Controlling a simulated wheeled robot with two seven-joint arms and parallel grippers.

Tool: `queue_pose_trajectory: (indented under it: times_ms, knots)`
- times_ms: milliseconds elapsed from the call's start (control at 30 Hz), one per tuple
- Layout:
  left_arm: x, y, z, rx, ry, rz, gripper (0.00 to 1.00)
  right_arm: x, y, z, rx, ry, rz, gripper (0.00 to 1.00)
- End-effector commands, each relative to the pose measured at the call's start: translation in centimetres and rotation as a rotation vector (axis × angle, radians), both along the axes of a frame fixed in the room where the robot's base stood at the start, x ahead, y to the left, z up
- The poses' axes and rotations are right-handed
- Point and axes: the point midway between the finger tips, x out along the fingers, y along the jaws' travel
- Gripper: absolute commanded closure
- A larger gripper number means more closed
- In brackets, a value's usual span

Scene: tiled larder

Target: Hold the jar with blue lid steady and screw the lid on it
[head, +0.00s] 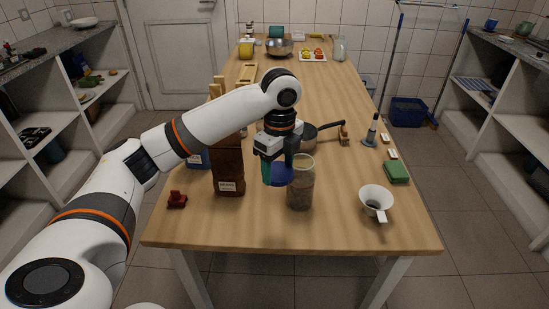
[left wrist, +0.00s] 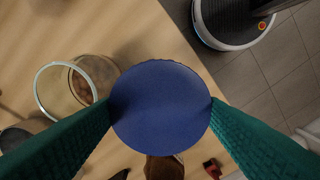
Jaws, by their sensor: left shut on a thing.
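My left gripper (head: 276,166) is shut on the blue lid (head: 279,176), above the table. In the left wrist view the lid (left wrist: 160,106) is a round blue disc pinched between the green fingers. The jar (head: 300,187) is clear glass with brown contents and stands upright on the table, just right of the lid in the head view. In the left wrist view the jar's open rim (left wrist: 41,98) shows to the left of the lid, so the lid is beside the jar's mouth, not over it. My right gripper is not in view.
A dark brown box (head: 229,168) stands close left of the gripper. A white funnel (head: 376,200) lies to the right of the jar, and a pan (head: 309,136) is behind it. A dark red item (head: 177,199) is at the left edge. The front strip of table is clear.

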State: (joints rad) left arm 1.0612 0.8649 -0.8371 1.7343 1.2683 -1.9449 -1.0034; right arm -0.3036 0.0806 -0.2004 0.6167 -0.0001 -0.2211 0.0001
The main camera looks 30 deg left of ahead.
Motion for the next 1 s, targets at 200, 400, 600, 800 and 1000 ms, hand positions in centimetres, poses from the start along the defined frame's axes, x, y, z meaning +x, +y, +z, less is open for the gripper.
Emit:
queue_pose_trajectory:
  times_ms: [200, 400, 600, 800, 1000]
  knots:
    - [-1.1, -1.4, -0.9, 0.007, -0.009, 0.182, 0.57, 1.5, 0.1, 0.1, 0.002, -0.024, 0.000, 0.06]
    - [-2.8, -3.2, -2.2, 0.013, -0.016, 0.441, 0.57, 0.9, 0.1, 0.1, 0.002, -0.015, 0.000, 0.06]
    - [-5.5, -5.8, -3.8, 0.009, -0.029, 0.817, 0.57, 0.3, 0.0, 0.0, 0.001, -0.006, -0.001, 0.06]
    - [-8.7, -8.2, -5.3, -0.003, -0.031, 1.199, 0.57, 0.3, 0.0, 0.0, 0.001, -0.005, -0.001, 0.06]
    - [-11.5, -9.9, -6.3, -0.013, -0.023, 1.509, 0.57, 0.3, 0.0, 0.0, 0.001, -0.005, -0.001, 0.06]
